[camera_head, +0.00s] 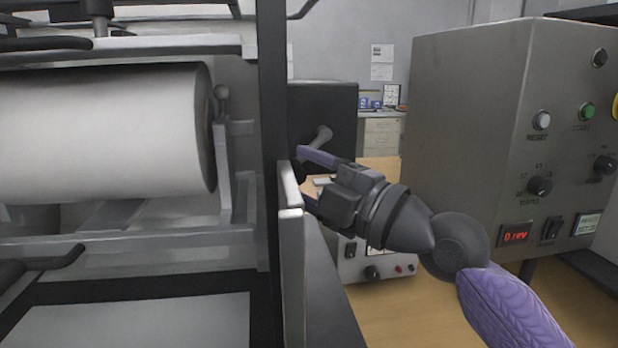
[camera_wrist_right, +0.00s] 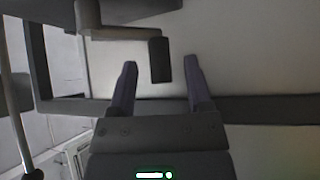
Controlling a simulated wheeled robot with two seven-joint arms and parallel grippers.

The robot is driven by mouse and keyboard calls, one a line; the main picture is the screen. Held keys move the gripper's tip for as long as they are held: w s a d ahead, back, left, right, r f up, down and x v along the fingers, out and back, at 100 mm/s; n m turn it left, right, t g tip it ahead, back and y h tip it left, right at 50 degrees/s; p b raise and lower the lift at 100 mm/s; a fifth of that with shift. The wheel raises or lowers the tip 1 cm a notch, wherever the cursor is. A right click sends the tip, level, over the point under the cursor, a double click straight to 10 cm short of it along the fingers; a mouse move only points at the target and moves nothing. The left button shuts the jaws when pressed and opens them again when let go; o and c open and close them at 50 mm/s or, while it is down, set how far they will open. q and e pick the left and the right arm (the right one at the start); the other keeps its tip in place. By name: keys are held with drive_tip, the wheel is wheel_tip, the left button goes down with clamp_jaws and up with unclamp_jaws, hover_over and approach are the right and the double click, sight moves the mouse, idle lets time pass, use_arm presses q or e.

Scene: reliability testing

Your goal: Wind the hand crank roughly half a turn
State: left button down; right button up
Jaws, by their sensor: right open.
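The hand crank shows in the right wrist view as a grey metal arm (camera_wrist_right: 88,18) with a short black handle grip (camera_wrist_right: 160,60). My left gripper is out of view.
A machine with a large white roll (camera_head: 105,130) and a dark upright post (camera_head: 272,130) fills the left. A pale metal bar (camera_head: 292,250) stands close by my right fingers. A grey control box (camera_head: 470,130) with knobs and buttons stands at the right, near my right arm.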

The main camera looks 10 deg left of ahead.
drive_tip(key=shift+d, duration=0.2)
drive_tip(key=v, duration=0.9)
drive_tip(key=shift+s+d, duration=0.2)
drive_tip(key=shift+s, duration=0.05)
